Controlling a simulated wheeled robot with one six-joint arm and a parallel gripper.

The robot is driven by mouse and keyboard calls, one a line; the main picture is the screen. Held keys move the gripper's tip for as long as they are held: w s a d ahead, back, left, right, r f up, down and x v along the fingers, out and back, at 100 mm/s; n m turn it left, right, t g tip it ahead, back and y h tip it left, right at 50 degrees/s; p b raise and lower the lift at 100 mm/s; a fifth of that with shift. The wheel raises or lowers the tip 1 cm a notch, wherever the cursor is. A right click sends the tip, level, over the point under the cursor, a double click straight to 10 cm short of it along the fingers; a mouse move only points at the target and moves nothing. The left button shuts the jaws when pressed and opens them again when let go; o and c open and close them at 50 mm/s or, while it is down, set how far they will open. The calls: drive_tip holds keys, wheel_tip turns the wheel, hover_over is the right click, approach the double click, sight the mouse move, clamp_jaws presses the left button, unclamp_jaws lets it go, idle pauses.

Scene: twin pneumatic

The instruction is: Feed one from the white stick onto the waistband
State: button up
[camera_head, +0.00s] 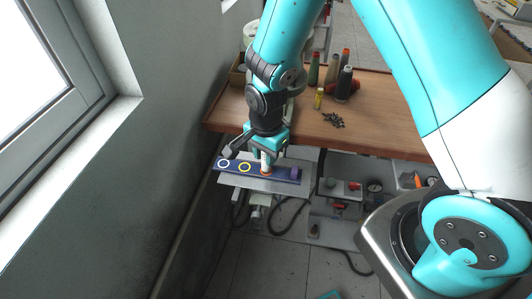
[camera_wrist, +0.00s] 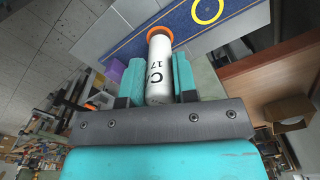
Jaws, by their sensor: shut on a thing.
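The waistband (camera_head: 255,171) is a dark blue strip lying on a grey metal plate. It carries a white ring, a yellow ring, an orange ring and a purple piece at its right end. My gripper (camera_head: 266,153) is over the strip, shut on the white stick (camera_wrist: 159,65), which is marked "C" and "17". The stick also shows as a short white piece below the jaws (camera_head: 266,163). Its far end is at the orange ring (camera_wrist: 160,32); whether it touches the band I cannot tell. The blue band (camera_wrist: 196,22) also shows in the wrist view.
The metal plate (camera_head: 230,181) belongs to a machine with gauges and hoses below the wooden table (camera_head: 390,115). Thread cones, a yellow tube (camera_head: 319,98) and a pile of small dark parts (camera_head: 333,120) stand on the table. A wall and window are at left.

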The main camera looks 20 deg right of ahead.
wheel_tip(320, 180, up, 6)
drive_tip(key=p, duration=0.5)
drive_tip(key=shift+s, duration=0.1)
idle(0.7)
